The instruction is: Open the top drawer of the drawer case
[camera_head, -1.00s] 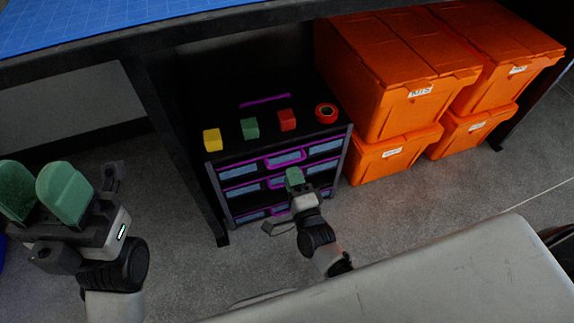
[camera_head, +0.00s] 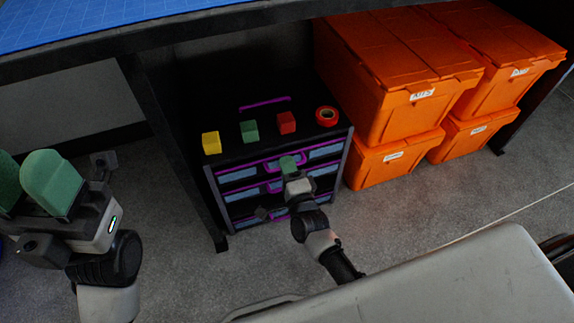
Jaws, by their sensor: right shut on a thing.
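The dark drawer case (camera_head: 268,147) stands on the floor under the table, with purple-trimmed drawers stacked in its front. The top drawer (camera_head: 325,151) looks closed, its front level with the case. My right gripper (camera_head: 288,164), with green fingertips, is shut on the top drawer's purple handle, at the middle of the front. The gripper hides most of that handle and part of the drawers below. My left gripper (camera_head: 24,180) is at the far left, its two green fingers apart and empty, away from the case.
On the case stand a yellow block (camera_head: 211,142), a green block (camera_head: 249,131), a red block (camera_head: 286,123) and a red-orange tape roll (camera_head: 326,116). Orange crates (camera_head: 395,70) are stacked close on the right. A table leg (camera_head: 180,160) stands close on the left. Floor in front is partly clear.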

